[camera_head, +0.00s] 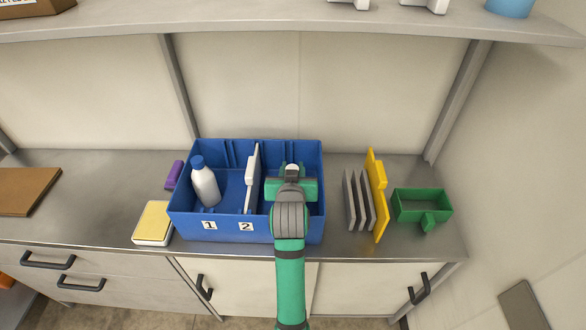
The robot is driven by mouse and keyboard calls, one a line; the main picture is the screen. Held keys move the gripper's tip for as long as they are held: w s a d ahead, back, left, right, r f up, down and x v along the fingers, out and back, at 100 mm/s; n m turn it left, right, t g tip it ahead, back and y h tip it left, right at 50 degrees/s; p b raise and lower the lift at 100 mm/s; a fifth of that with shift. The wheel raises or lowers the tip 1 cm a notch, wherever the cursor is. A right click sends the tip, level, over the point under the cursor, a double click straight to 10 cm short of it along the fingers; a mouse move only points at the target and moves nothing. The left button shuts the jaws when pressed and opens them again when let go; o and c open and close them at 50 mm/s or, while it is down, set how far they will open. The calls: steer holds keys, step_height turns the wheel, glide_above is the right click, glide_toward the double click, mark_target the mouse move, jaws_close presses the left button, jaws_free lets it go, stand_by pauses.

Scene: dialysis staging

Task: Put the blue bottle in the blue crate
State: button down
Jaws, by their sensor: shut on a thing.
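The blue crate (190,228) stands on the steel counter, with labels 1 and 2 on its front wall. A white bottle with a blue cap (205,184) stands, slightly tilted in the picture, in the left compartment behind label 1. No bottle with a blue body is visible. My gripper (291,178) is over the right part of the crate, seen from above and behind. It is shut on a mostly hidden thing, of which perhaps a small white rounded top (292,168) shows. I cannot tell whether that thing touches the crate floor.
A white upright panel (252,178) stands in the crate, left of my gripper. Right of the crate are grey upright plates (356,200), a yellow panel (376,195) and a green bin (421,206). A yellow-topped box (153,222) and purple item (174,175) lie left. A shelf (290,22) overhangs.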

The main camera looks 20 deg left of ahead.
steer(key=c, duration=1.3)
jaws_free()
steer(key=shift+f, duration=0.1)
steer(key=shift+c, duration=0.2)
steer(key=shift+a, duration=0.1)
steer(key=v, duration=1.2)
